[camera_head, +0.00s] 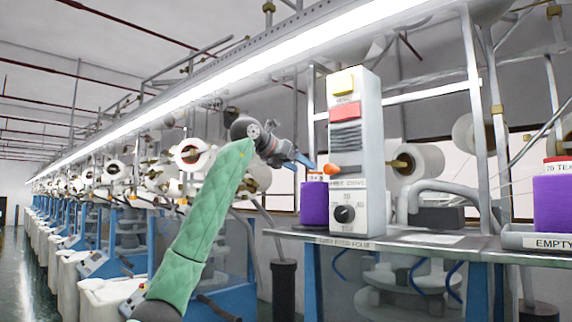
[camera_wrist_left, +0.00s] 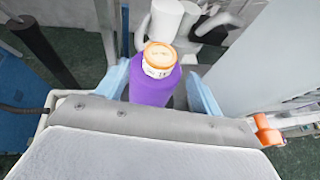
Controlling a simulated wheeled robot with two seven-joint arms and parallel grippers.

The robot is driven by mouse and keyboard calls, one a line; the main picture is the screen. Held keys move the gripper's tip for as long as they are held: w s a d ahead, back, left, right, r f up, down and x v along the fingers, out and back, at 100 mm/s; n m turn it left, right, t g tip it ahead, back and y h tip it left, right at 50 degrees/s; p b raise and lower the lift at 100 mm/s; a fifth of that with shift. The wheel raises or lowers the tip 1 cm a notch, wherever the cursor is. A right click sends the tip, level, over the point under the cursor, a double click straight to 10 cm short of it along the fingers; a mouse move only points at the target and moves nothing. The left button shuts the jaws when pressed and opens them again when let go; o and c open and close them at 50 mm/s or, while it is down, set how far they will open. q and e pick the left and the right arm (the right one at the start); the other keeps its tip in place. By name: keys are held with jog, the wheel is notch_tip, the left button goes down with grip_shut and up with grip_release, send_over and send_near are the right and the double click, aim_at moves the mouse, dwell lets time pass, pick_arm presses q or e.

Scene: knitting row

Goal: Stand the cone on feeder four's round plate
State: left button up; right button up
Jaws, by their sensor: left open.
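My left gripper (camera_head: 300,160) reaches up beside the left side of the control box, with its blue fingers open. A purple cone (camera_head: 314,203) with a pale, orange-edged top stands there, partly hidden by the box. In the left wrist view the purple cone (camera_wrist_left: 153,88) is between the two open blue fingers, with a gap showing on its right side; contact on the left is unclear. I cannot make out a round plate under it. Another purple cone (camera_head: 553,203) stands at the right edge by a tray marked EMPTY. My right gripper is not in view.
The white control box (camera_head: 355,150) with a black dial stands close right of the gripper on the grey shelf (camera_head: 420,240). An orange knob (camera_head: 331,169) sticks out at its left side. Metal posts and white bobbins (camera_head: 415,162) stand behind. A long machine row recedes left.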

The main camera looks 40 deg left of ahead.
pick_arm(q)
jog(key=shift+b+v, duration=0.65)
jog(key=shift+v, duration=1.95)
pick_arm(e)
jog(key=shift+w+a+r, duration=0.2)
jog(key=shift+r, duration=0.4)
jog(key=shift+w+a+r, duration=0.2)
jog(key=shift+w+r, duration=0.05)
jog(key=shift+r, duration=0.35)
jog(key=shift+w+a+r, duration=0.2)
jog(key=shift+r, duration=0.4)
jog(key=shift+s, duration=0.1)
